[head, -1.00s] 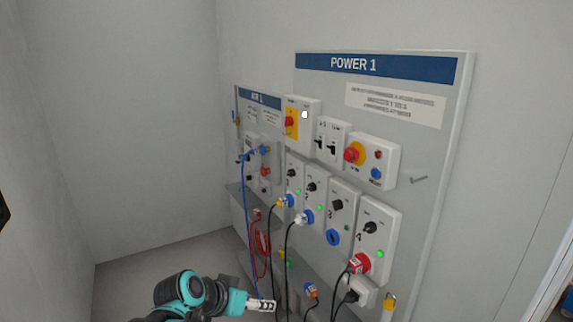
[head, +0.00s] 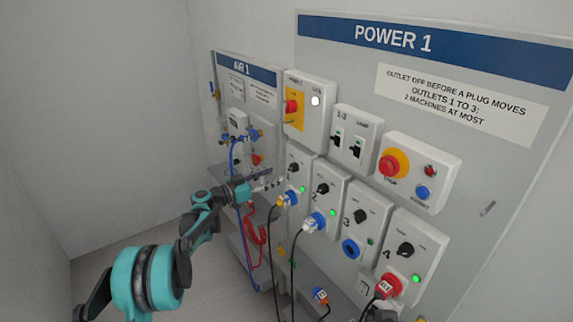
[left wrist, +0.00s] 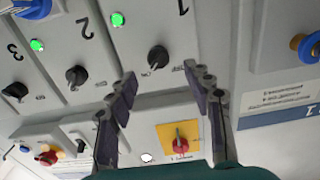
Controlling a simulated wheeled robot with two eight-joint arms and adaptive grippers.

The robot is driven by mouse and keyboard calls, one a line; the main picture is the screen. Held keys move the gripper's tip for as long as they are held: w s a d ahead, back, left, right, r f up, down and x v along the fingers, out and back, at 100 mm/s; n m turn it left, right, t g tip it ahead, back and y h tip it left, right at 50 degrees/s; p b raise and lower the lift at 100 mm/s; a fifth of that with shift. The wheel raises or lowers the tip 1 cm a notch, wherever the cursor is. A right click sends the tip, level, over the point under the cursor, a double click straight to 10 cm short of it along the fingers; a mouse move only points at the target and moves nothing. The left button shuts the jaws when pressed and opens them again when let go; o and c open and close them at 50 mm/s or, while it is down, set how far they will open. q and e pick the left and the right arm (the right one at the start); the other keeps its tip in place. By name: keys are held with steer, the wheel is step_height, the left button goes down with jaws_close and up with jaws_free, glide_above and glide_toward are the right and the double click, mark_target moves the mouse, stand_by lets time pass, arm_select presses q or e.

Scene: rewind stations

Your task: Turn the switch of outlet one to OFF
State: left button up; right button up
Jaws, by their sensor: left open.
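The outlet one switch is a black knob (head: 293,168) on the leftmost grey outlet box, under the power panel. In the left wrist view, which is upside down, this knob (left wrist: 158,57) shows beside the printed 1. A green lamp (head: 303,188) is lit on its box. My left gripper (head: 274,182) is at the left side of this box. In the left wrist view its two fingers (left wrist: 160,78) are open and spread, with the knob just beyond and between their tips. No contact with the knob is visible. My right gripper is not in view.
The outlet two knob (left wrist: 77,75) is close beside one finger. The red main switch (left wrist: 181,143) shows between the fingers. A yellow plug (head: 288,199) with a black cable sits below the outlet one knob. The air panel (head: 247,72) stands to the left.

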mark_target(290, 169)
arm_select(q)
steer(key=b+x, duration=0.1)
steer(key=x, duration=0.4)
steer(key=shift+w+d+f, duration=0.1)
steer(key=shift+d, duration=0.25)
steer(key=shift+b+x, duration=0.3)
steer(key=shift+x, duration=0.45)
steer(key=c, duration=1.2)
